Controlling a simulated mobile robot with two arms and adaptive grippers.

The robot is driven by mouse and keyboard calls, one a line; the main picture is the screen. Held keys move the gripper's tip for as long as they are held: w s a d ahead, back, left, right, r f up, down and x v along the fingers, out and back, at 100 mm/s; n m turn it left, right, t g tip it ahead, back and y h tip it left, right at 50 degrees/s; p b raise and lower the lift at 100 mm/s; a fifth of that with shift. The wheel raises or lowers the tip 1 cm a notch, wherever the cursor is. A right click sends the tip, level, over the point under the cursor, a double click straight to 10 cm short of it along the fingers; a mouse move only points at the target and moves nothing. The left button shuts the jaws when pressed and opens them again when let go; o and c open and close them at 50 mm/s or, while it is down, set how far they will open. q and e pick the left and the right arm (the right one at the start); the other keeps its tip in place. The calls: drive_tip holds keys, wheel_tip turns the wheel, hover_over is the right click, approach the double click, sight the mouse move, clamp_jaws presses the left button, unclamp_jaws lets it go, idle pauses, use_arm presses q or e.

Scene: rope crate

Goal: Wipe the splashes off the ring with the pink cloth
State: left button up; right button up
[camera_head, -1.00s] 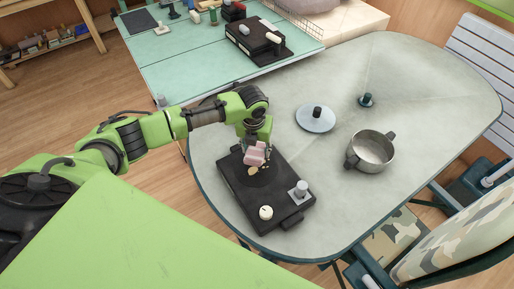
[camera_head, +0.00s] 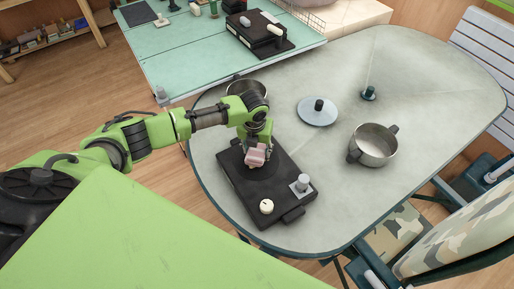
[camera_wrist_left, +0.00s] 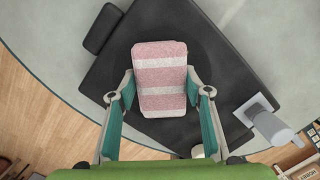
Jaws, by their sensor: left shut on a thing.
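The pink cloth (camera_head: 255,157), a folded pad with white stripes, is in my left gripper (camera_head: 256,148). The left wrist view shows it (camera_wrist_left: 160,75) between the two fingers, which are shut on it. My gripper points down over the black stove (camera_head: 285,180). The ring (camera_wrist_left: 212,55) shows in the left wrist view as a darker round patch around the cloth, partly hidden by cloth and fingers. I see no splashes on its visible part; under the cloth I cannot tell. My right gripper is not in view.
A cream knob (camera_head: 266,207) and a grey knob-like piece (camera_head: 300,186) stand on the stove's near side. A lid (camera_head: 318,111), a steel pot (camera_head: 373,145) and a small dark green piece (camera_head: 368,94) are on the table. Another pan (camera_head: 247,86) is behind my left arm.

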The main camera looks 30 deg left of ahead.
sight(254, 156)
use_arm(q)
drive_tip(key=shift+f+b, duration=0.35)
drive_tip(key=shift+f, duration=0.3)
idle(0.6)
drive_tip(key=shift+s, duration=0.1)
drive_tip(key=shift+s+d+r+p, duration=0.15)
drive_tip(key=shift+s+p, duration=0.2)
drive_tip(key=shift+p, duration=0.25)
drive_tip(key=shift+s+d+p, duration=0.15)
drive_tip(key=shift+s+p, duration=0.6)
drive_tip(key=shift+s, duration=0.2)
drive_tip(key=shift+w, duration=0.15)
drive_tip(key=shift+w+f+b, duration=0.2)
drive_tip(key=shift+w+b, duration=0.45)
drive_tip(key=shift+b, duration=0.1)
drive_tip(key=shift+w+a+b, duration=0.3)
drive_tip(key=shift+w, duration=0.25)
drive_tip(key=shift+r, duration=0.1)
